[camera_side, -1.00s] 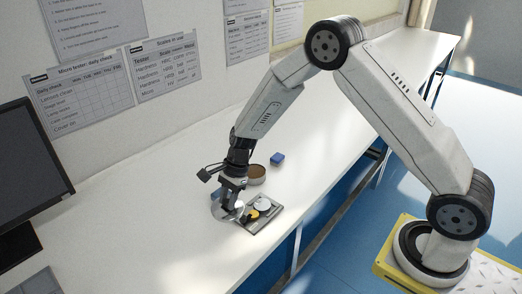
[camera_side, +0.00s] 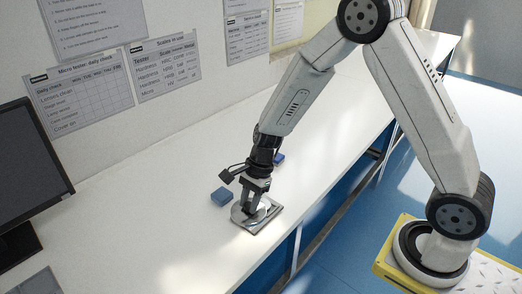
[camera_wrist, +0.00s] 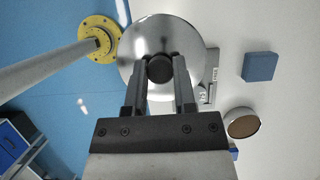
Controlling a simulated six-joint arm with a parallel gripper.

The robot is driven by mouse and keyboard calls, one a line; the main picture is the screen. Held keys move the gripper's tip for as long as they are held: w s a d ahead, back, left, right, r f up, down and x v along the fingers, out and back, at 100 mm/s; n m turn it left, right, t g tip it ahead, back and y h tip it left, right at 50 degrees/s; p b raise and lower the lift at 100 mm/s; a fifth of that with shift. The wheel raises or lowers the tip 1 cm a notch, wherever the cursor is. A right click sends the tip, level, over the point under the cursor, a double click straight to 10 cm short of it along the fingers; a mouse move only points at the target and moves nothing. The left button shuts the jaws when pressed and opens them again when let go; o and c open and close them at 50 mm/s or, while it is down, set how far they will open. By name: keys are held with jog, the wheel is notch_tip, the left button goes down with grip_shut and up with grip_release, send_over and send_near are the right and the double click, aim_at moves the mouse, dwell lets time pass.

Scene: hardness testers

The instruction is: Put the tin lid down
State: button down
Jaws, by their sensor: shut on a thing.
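My gripper (camera_side: 249,210) is shut on the black knob of the shiny round tin lid (camera_side: 237,213). In the wrist view my gripper (camera_wrist: 160,72) has a finger on each side of the knob, and the lid (camera_wrist: 150,35) spreads out beyond the fingertips. I cannot tell whether the lid touches the tray. An edge of the tray (camera_wrist: 213,65) shows to the right of the lid in the wrist view.
A blue block (camera_side: 221,196) lies left of the lid on the white bench (camera_side: 150,210). Another blue block (camera_side: 279,160) is partly hidden behind my gripper. A round tin with a brown inside (camera_wrist: 242,123) shows in the wrist view.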

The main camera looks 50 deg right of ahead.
dwell(0.4)
jog(key=shift+d+m, duration=0.4)
jog(key=shift+d, duration=0.1)
jog(key=s+d+m+t+h, duration=0.2)
jog(key=s+d+m, duration=0.2)
jog(key=d+m, duration=0.7)
jog(key=s+d+m+t+h, duration=0.2)
jog(key=s+d+m, duration=0.35)
jog(key=d, duration=0.85)
jog(key=shift+m, duration=0.35)
jog(key=w+d+f, duration=0.2)
jog(key=w, duration=0.2)
jog(key=w+d+f, duration=0.1)
jog(key=w+f, duration=0.2)
jog(key=w, duration=0.1)
jog(key=w+d+f, duration=0.2)
jog(key=w+f, duration=0.1)
jog(key=w, duration=0.1)
jog(key=shift+d, duration=0.3)
jog(key=shift+w+d+f, duration=0.25)
jog(key=shift+w+f, duration=0.25)
jog(key=shift+f, duration=0.05)
